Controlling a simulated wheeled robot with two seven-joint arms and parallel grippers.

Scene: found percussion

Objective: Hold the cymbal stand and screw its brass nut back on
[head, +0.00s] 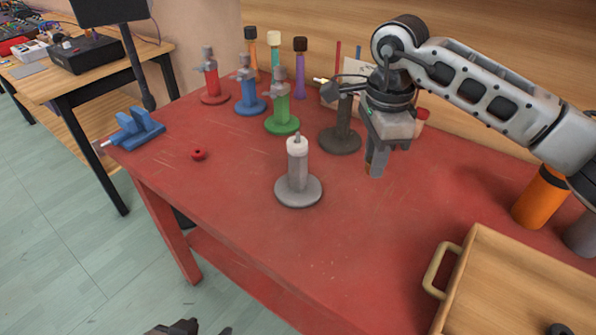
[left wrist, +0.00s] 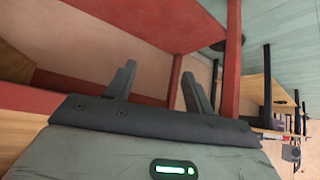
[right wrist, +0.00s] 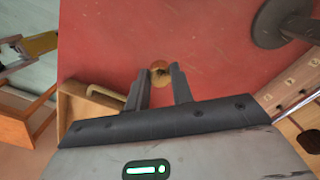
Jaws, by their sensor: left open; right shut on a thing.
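A light grey stand (head: 298,180) with a round base, white collar and thin bare post stands upright near the table's middle; it looks like the cymbal stand. My right gripper (head: 375,172) hangs above the table to its right, pointing down, apart from it. In the right wrist view this gripper (right wrist: 157,82) is shut on a small brass nut (right wrist: 160,70) at its fingertips. My left gripper (head: 205,329) is low at the bottom edge of the head view, off the table's front. The left wrist view shows its fingers (left wrist: 157,80) apart and empty.
Red (head: 211,84), blue (head: 249,92), green (head: 282,112) and dark grey (head: 342,130) stands line the back. A small red part (head: 199,154) and blue vise-like block (head: 138,130) lie left. A wooden tray (head: 478,250) is front right. The red tabletop (head: 330,245) is clear in front.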

